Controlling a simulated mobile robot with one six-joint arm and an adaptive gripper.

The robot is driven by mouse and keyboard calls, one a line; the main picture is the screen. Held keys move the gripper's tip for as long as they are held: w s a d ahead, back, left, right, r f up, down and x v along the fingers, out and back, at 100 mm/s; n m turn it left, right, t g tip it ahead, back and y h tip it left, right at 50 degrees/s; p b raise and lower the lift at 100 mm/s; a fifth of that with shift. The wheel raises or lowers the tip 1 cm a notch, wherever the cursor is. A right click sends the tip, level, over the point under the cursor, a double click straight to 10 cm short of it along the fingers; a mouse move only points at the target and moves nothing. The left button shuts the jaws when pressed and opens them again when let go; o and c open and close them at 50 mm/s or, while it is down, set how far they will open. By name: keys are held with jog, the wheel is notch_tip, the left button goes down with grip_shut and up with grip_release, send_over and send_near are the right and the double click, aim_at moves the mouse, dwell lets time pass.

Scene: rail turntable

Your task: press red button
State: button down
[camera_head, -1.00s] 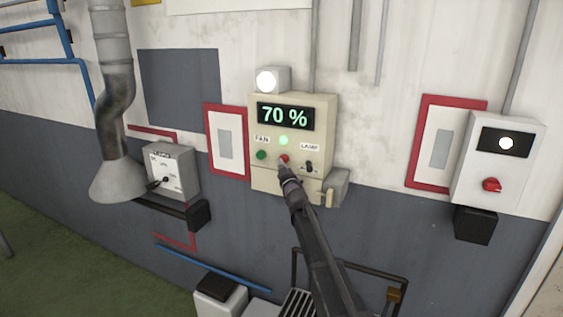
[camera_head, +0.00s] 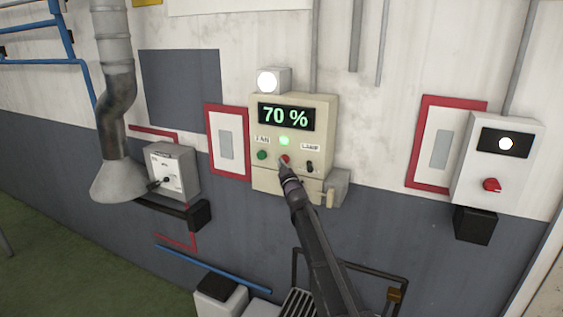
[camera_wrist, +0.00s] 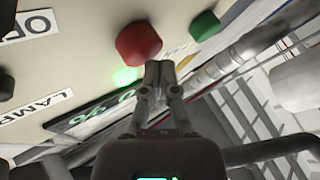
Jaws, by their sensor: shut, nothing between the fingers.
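The cream control box (camera_head: 322,148) hangs on the wall in the head view, with a display reading 70 % (camera_head: 285,116) and a lit green lamp (camera_head: 284,141). The red button (camera_head: 286,158) sits between the green button (camera_head: 262,155) and a black switch (camera_head: 309,166). My gripper (camera_head: 286,169) is at the box face just below the red button. In the wrist view the red button (camera_wrist: 139,43) is large, right by the tips of my gripper (camera_wrist: 159,72). The fingers are shut with nothing between them. I cannot tell whether they touch the button.
A white box with a red knob (camera_head: 492,185) is on the wall at right. A grey box with a black lever (camera_head: 175,172) and a metal duct (camera_head: 117,130) are at left. Dark railing (camera_head: 375,272) is low in front of the wall. A lit white lamp (camera_head: 267,82) tops the control box.

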jog(key=shift+w+d+r, duration=0.15)
jog(key=shift+w, duration=0.3)
jog(key=shift+s+f+b, duration=0.3)
jog(key=shift+s+f, duration=0.05)
jog(key=shift+s, duration=0.05)
jog(key=shift+d+f, duration=0.1)
jog(key=shift+s, duration=0.15)
jog(key=s, duration=0.1)
jog(key=s+a, duration=0.1)
jog(key=s, duration=0.1)
jog(key=s+a, duration=0.1)
jog(key=shift+s+f, duration=0.1)
jog(key=shift+s, duration=0.2)
jog(key=shift+d, duration=0.1)
dwell(0.5)
